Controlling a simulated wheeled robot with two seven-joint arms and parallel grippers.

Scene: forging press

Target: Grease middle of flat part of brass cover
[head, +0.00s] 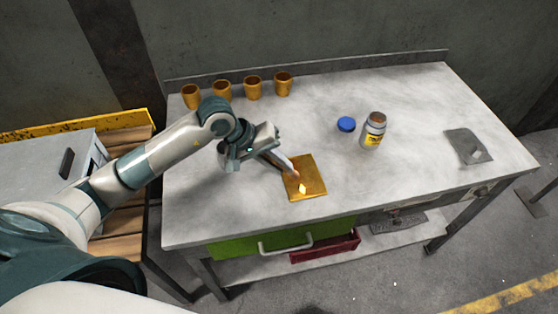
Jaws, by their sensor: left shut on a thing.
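The brass cover (314,187) is a flat, gold-coloured square plate lying near the front middle of the grey table. A pale yellow spot shows on its lower middle; I cannot tell if it is grease or a reflection. My left gripper (268,154) is above the table, just left of the cover, shut on a slim light-coloured tool, apparently a brush (281,162). The tool slants down to the right, its tip over the cover's upper left-middle. I cannot tell if the tip touches. An open jar (372,131) with a yellow label stands upright behind and right of the cover.
A blue lid (346,124) lies left of the jar. Several brass cups (252,89) stand in a row along the table's back left. A grey sheet (467,147) with a small pale piece on it lies at the right. The table (420,100) is clear between these things.

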